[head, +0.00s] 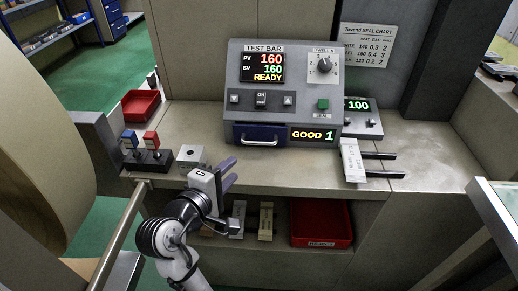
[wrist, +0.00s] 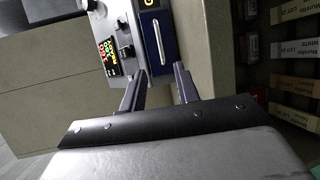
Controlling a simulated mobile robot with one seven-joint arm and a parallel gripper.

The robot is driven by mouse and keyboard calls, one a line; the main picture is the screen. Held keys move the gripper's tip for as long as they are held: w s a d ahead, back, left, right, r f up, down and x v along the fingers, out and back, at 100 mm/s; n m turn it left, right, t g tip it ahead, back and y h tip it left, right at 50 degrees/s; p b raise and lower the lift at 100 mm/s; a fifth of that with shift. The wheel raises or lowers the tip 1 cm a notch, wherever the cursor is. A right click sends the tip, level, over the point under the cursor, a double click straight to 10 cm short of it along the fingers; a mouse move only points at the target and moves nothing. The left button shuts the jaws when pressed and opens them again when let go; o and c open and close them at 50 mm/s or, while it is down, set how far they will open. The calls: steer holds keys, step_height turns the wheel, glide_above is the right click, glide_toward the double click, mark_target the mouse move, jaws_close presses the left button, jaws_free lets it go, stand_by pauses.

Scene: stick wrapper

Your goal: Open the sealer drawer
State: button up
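The sealer (head: 285,85) is a grey sloped box on the bench, with a lit display reading READY. Its drawer (head: 262,135) is a dark blue front with a silver handle bar (head: 262,142), low on the left of the sealer's face. The drawer front looks flush with the body. In the wrist view the handle (wrist: 158,42) shows upright, beyond the fingertips. My gripper (head: 228,172) is in front of the bench, left of and below the drawer. Its two fingers (wrist: 158,80) are apart with nothing between them, and they do not touch the handle.
A block with blue and red topped stamps (head: 148,158) and a red tray (head: 141,105) stand left of the sealer. A red bin (head: 321,223) and labelled boxes sit on the shelf below. The bench before the drawer is clear.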

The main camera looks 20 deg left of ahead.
mark_target(257, 144)
steer(key=p+x, duration=0.1)
steer(key=x, duration=1.2)
steer(key=shift+r+p, duration=0.1)
steer(key=shift+p, duration=0.25)
steer(key=shift+a, duration=0.1)
jaws_close()
